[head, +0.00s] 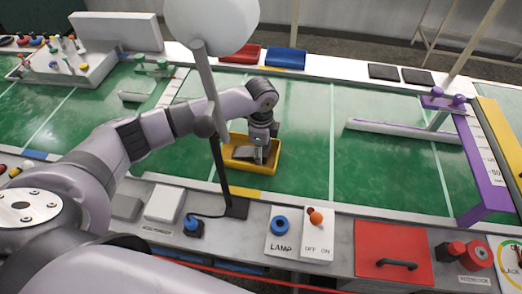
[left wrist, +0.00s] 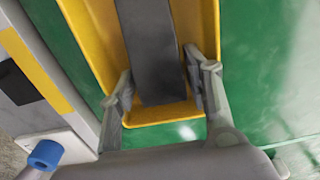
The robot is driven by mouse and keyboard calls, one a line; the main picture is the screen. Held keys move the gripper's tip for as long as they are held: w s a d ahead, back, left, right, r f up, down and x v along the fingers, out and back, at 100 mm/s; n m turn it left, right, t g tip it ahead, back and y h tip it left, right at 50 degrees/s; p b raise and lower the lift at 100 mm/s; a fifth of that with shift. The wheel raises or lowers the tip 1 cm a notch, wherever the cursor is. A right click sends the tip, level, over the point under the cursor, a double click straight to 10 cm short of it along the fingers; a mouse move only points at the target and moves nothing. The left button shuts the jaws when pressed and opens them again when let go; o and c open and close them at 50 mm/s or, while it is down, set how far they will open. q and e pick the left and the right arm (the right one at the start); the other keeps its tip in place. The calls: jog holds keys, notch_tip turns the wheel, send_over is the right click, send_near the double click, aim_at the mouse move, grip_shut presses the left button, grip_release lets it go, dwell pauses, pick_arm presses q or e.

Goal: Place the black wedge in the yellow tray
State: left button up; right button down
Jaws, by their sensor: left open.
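The yellow tray (head: 270,166) sits on the green surface near its front edge in the head view. It fills the top middle of the left wrist view (left wrist: 83,20). The black wedge (left wrist: 150,45) lies inside the tray, dark grey and long, with its near end close to the tray's near wall. In the head view my left gripper (head: 260,150) is down at the tray and partly covers the wedge. In the left wrist view my left gripper (left wrist: 160,95) is open, with one finger on each side of the wedge's near end. My right gripper is not in view.
A lamp pole with a white globe (head: 212,25) stands just left of the tray. Red (head: 240,54) and blue (head: 285,58) trays lie on the back ledge. A purple frame (head: 470,160) stands at right.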

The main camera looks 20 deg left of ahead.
pick_arm(q)
notch_tip(320, 180, up, 12)
jog(key=shift+r, duration=0.15)
dwell(0.3)
dwell(0.4)
